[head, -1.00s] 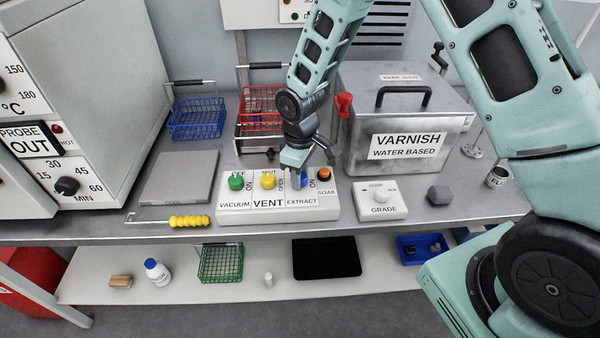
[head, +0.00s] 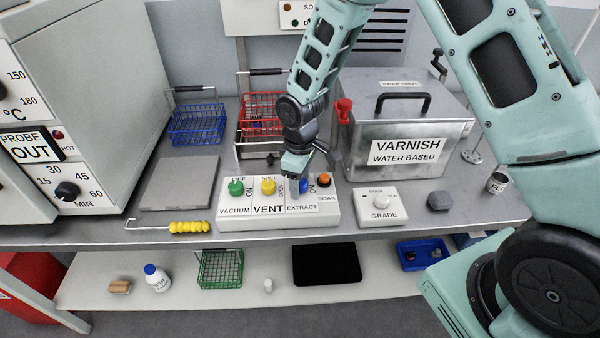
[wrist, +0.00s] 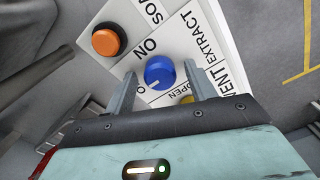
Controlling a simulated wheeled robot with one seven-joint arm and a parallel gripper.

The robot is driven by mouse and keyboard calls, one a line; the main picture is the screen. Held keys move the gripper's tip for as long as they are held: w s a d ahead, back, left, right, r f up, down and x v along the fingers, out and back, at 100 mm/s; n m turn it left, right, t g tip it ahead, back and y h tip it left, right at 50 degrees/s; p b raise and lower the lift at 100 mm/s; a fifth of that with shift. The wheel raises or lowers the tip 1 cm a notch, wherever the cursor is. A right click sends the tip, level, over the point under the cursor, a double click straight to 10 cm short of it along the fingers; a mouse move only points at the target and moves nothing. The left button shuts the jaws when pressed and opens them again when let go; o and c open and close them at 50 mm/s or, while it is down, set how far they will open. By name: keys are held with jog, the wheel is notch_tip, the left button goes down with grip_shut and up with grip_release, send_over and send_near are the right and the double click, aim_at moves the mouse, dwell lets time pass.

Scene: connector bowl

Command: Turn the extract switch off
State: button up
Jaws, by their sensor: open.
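The extract switch is a round blue knob (wrist: 159,72) on a white panel, beside the word EXTRACT. In the head view the blue knob (head: 305,185) is partly hidden by my gripper (head: 297,178). In the wrist view my gripper (wrist: 160,70) is open, with one finger on each side of the knob and small gaps showing. A short white mark on the knob lies at its lower left. ON is printed above left of the knob; another label starting with O is partly covered by a finger.
On the same panel, the orange soak button (head: 324,179) sits right of the knob; the yellow vent knob (head: 268,187) and green vacuum knob (head: 236,187) sit left. A varnish tank (head: 400,125) stands behind right. The grade dial box (head: 380,207) is to the right.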

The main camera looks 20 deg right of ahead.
notch_tip(320, 180, up, 17)
jog(key=b, duration=0.1)
jog(key=shift+r+b, duration=0.2)
jog(key=shift+b, duration=0.1)
dwell(0.4)
jog(key=s+a, duration=0.3)
jog(key=s, duration=1)
jog(key=s+a+m, duration=0.1)
jog(key=s+a, duration=0.2)
jog(key=s, duration=1)
jog(key=shift+s+a+r+m+y, duration=0.15)
jog(key=shift+s+r+m+y, duration=0.1)
jog(key=shift+s+m+y, duration=0.1)
